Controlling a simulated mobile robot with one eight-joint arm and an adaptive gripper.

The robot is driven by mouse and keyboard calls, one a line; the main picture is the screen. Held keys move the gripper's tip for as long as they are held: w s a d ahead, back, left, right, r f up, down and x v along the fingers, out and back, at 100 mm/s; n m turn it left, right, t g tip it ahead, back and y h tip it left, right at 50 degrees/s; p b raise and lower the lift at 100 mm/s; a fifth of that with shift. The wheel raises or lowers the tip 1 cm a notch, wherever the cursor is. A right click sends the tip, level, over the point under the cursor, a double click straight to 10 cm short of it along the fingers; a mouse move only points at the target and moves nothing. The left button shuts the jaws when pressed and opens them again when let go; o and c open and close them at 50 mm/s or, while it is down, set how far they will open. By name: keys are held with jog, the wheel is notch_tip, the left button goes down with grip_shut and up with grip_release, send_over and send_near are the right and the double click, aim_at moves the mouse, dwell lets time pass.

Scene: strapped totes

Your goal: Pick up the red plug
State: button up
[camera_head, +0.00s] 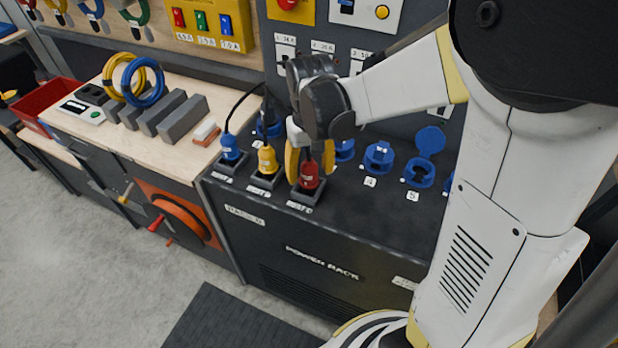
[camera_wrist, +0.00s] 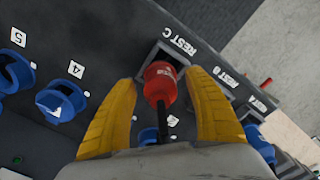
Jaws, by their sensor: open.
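The red plug (camera_head: 309,175) stands in the rest socket marked REST C on top of the dark power rack. In the wrist view the red plug (camera_wrist: 160,82) lies between the two yellow fingers, its black cable end toward the camera. My gripper (camera_head: 309,165) is over the plug with a finger on either side. In the wrist view my gripper (camera_wrist: 165,95) is open, with gaps between the fingers and the plug. In the head view the fingers partly hide the plug's upper part.
A yellow plug (camera_head: 267,160) and a blue plug (camera_head: 230,148) stand in rests just left of the red one. Blue capped sockets, such as socket 4 (camera_head: 379,156) and socket 5 (camera_head: 419,174), are to the right. The wooden bench (camera_head: 180,143) holds coiled cables and grey blocks.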

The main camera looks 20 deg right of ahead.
grip_shut()
jog(key=shift+r, duration=0.1)
